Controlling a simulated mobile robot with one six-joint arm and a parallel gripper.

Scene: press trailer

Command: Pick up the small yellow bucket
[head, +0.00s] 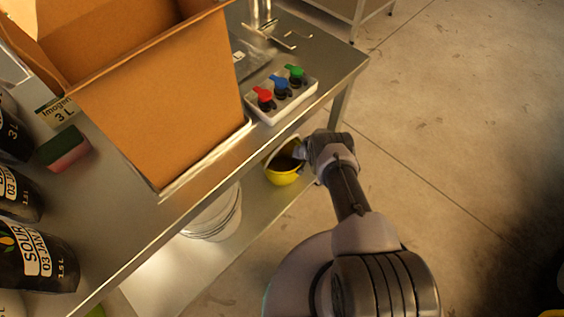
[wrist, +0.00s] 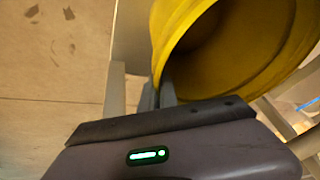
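The small yellow bucket (head: 284,177) is at the lower shelf's right end in the head view, its pale handle raised. I cannot tell whether its base touches the shelf. My gripper (head: 303,153) is at the bucket's right rim. In the wrist view the fingers of my gripper (wrist: 158,94) are close together, one on each side of the bucket's wall, and look shut on it. The fingertips are partly hidden.
The steel table (head: 225,160) stands above the lower shelf (head: 165,275), its edge close to my gripper. On top are a large cardboard box (head: 165,100) and a white tray (head: 290,105) with coloured-topped items. A white bucket (head: 215,215) sits below. Floor at right is clear.

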